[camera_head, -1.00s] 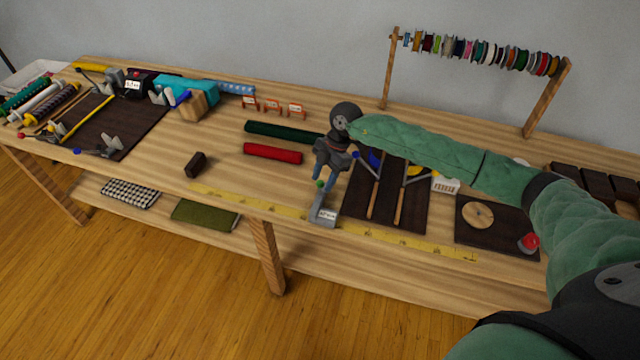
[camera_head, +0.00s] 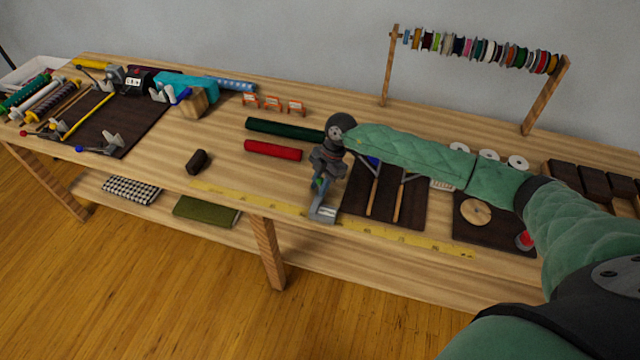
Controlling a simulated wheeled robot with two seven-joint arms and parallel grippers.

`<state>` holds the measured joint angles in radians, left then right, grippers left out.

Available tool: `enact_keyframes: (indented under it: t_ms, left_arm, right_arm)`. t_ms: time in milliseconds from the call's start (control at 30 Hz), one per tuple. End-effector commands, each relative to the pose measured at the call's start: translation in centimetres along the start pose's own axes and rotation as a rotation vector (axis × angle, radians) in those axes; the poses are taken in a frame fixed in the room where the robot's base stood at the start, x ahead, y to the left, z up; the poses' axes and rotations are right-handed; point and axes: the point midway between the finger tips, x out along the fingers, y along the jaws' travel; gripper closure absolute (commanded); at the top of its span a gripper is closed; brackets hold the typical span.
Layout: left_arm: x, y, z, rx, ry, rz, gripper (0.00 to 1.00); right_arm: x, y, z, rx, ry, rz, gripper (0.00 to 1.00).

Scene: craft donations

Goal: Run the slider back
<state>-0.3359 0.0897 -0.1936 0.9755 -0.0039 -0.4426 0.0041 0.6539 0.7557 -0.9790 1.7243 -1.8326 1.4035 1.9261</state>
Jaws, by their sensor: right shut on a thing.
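A grey slider (camera_head: 323,213) with a small white label sits at the front edge of the table, on the line of a yellow measuring rule (camera_head: 410,241). My right gripper (camera_head: 319,188) reaches down from above onto the slider's upright handle and is shut on it. A bit of the handle's green knob shows between the fingers; the rest is hidden. The label's writing is too small to read. My left gripper is not in view.
A dark board (camera_head: 408,213) with wooden-handled tools lies just right of the slider. A red roll (camera_head: 272,150), a green roll (camera_head: 285,130) and a dark brown block (camera_head: 197,161) lie left of it. A spool rack (camera_head: 480,50) stands behind.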

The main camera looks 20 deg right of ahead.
Motion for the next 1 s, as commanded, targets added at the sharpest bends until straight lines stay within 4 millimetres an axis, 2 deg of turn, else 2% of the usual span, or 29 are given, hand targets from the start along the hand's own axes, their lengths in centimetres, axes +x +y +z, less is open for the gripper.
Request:
enact_keyframes:
  t_ms: [300,400,533,567,667,1000]
  left_arm:
    - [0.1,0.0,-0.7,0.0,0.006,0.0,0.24]
    - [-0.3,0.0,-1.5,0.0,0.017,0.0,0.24]
    - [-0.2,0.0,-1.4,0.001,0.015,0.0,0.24]
    - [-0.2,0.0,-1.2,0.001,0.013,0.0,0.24]
    - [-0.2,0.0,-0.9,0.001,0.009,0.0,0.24]
    - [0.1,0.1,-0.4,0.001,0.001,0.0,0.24]
  right_arm:
    - [-0.3,-1.5,1.0,0.0,-0.001,0.0,1.0]
    - [-0.4,-1.5,0.9,-0.001,-0.001,0.0,1.0]
    - [-0.4,-1.5,0.9,-0.001,0.0,0.001,1.0]
    - [-0.4,-1.5,0.9,-0.001,0.0,0.001,0.75]
    - [-0.4,-1.5,0.9,0.0,0.0,0.001,0.57]
    - [-0.6,-1.4,1.0,0.0,0.0,0.001,0.57]
